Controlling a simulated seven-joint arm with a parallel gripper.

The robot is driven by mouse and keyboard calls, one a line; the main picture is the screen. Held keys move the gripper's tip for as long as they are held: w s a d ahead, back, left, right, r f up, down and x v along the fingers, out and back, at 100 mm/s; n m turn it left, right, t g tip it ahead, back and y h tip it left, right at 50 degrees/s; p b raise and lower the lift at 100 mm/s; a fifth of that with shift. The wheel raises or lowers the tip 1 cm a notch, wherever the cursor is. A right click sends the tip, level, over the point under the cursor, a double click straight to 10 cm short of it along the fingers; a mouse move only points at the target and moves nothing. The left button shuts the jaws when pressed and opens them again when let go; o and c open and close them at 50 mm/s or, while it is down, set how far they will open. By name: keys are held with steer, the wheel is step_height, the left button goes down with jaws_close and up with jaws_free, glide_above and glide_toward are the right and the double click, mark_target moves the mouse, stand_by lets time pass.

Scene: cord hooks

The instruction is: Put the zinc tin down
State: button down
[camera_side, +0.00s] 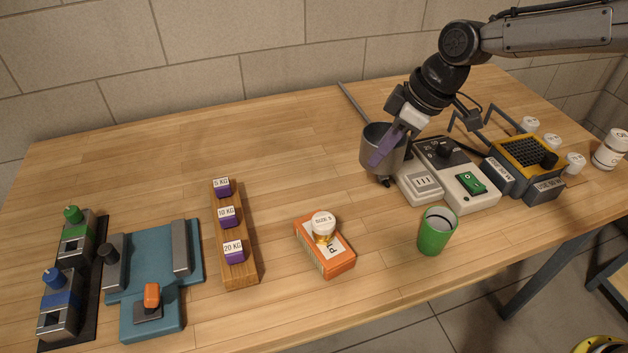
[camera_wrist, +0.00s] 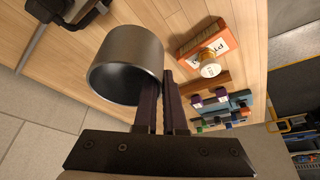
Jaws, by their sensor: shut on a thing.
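The zinc tin (camera_side: 370,155) is a plain grey metal cup, upright or nearly so, right of the table's middle. My gripper (camera_side: 386,150) comes down from the upper right and is shut on the tin's wall near the rim, with a purple finger across its side. In the wrist view the tin (camera_wrist: 118,52) shows its open mouth, dark inside, with the two fingers of my gripper (camera_wrist: 160,88) at its right edge. The tin's base is partly hidden, and I cannot tell whether it touches the table.
A pale device with a green switch (camera_side: 471,183) stands close right of the tin. A green cup (camera_side: 436,231) and an orange box (camera_side: 325,262) with a white-capped item on it are in front. A wooden weight rack (camera_side: 240,272) is left. The table between rack and tin is clear.

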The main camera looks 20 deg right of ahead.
steer(key=shift+n, duration=0.3)
steer(key=w+a+f, duration=0.9)
steer(key=w, duration=0.1)
steer(key=shift+w+a+f, duration=0.1)
steer(key=shift+w+f, duration=0.15)
steer(key=shift+w+a+f, duration=0.1)
steer(key=shift+w+f, duration=0.05)
steer(key=shift+f, duration=1.55)
steer(key=shift+f, duration=0.15)
steer(key=c, duration=1)
jaws_free()
